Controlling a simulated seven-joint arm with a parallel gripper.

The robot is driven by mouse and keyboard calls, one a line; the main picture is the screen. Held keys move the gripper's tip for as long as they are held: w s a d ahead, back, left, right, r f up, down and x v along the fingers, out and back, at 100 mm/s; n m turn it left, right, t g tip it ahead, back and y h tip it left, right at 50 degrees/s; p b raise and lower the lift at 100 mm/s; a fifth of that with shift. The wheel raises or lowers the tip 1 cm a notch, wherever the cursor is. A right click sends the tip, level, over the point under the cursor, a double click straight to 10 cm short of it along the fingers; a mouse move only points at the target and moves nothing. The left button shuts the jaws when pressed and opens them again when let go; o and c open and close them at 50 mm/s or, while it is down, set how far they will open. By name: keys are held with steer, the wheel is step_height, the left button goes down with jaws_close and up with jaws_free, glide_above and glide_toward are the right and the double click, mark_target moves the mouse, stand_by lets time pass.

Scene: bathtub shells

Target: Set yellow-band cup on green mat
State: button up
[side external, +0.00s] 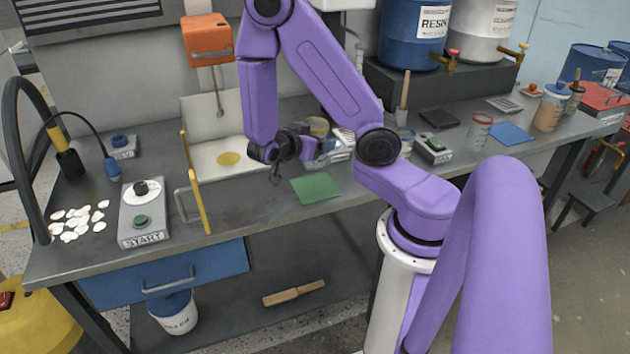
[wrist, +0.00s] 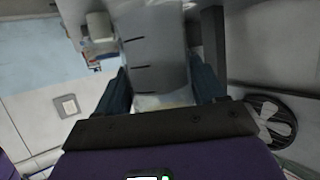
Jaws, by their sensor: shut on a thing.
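My gripper (side external: 318,152) is above and behind the green mat (side external: 316,189) in the side view, partly hidden by my own wrist. In the wrist view, my gripper (wrist: 163,92) is shut on a clear cup (wrist: 153,45) with dark graduation marks. A pale yellowish strip shows low on this cup between the fingers, so it looks like the yellow-band cup. In the side view I cannot clearly separate the held cup from the things behind it. The green mat lies flat on the bench, and its visible surface is bare.
A START box (side external: 143,215) and white shells (side external: 78,222) are at the left. A red-rimmed cup (side external: 479,131), a blue mat (side external: 511,133) and a grey button box (side external: 433,149) are to the right. Bench space beside the mat is clear.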

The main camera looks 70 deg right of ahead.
mark_target(310, 168)
steer(key=shift+f, duration=3.8)
steer(key=shift+f, duration=0.15)
steer(key=o, duration=1.3)
steer(key=v, duration=1.2)
